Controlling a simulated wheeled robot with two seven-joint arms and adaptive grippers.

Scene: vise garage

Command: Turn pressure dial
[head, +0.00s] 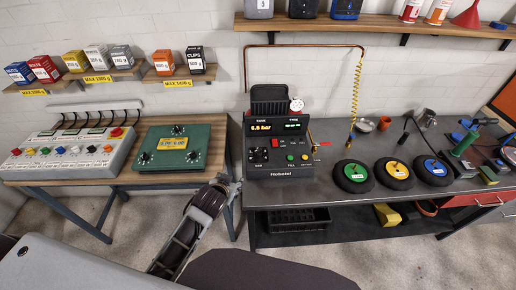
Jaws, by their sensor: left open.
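A black compressor unit (279,145) stands on the left part of the grey workbench. Its front has a black knob (258,155) on the left, several coloured buttons, and lit displays; the amber one reads about 5.5 bar. I cannot tell for sure which control is the pressure dial. A small round white gauge (296,104) sits at the unit's upper right. My left gripper (226,185) is open, low and to the left of the unit, in front of the gap between the two tables. It is apart from the knob. My right gripper is not in view.
A green box with dials (172,153) and a grey switch panel (68,153) lie on the wooden table. Right of the unit are a yellow coiled hose (355,90) and three black discs with coloured centres (354,175). Shelves hang on the wall.

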